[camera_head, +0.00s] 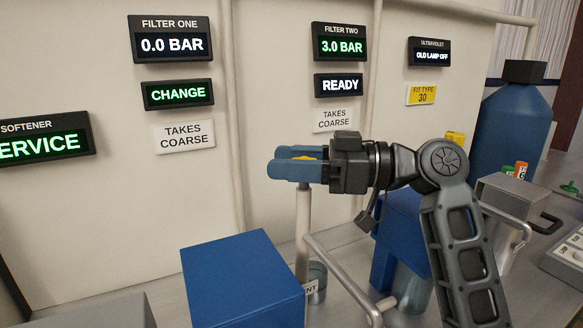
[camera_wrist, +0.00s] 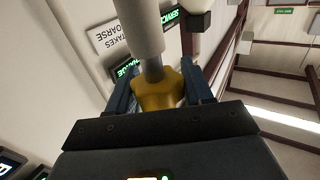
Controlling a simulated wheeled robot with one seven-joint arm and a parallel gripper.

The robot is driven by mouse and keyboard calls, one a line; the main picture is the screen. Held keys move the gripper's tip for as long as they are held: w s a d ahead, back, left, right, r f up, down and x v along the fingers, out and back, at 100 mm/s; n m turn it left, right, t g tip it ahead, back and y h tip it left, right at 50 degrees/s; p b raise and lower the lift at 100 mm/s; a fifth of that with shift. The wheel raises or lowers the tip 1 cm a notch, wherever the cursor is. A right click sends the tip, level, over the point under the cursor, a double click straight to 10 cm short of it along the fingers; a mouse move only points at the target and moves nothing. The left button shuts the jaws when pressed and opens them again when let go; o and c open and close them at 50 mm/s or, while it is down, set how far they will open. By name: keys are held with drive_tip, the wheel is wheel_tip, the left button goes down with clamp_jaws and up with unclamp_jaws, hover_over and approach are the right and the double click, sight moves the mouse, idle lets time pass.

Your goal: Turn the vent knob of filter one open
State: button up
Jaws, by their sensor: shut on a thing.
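My gripper (camera_head: 290,163) is shut on a yellow knob (camera_head: 305,158), with its blue fingers on either side of it. In the wrist view the knob (camera_wrist: 158,92) sits between the two fingers, on a grey stem. A grey post (camera_head: 302,235) stands just below the fingers in the head view. The filter one display (camera_head: 172,43) reads 0.0 BAR, and the sign under it (camera_head: 178,94) reads CHANGE. The fingers hide most of the knob, and I cannot tell how far it is turned.
A blue box (camera_head: 243,280) stands below and left of my gripper. A small cup (camera_head: 316,283) with a partly hidden label stands by the post. A grey rail (camera_head: 340,275) runs in front. Filter two (camera_head: 340,43) reads 3.0 BAR. A large blue jug (camera_head: 512,125) stands right.

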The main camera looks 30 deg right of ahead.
drive_tip(key=o, duration=1)
drive_tip(key=shift+c, duration=0.2)
drive_tip(key=b+v, duration=0.2)
drive_tip(key=v, duration=0.5)
drive_tip(key=shift+s+d, duration=0.2)
drive_tip(key=shift+d, duration=0.1)
drive_tip(key=shift+s+f, duration=0.1)
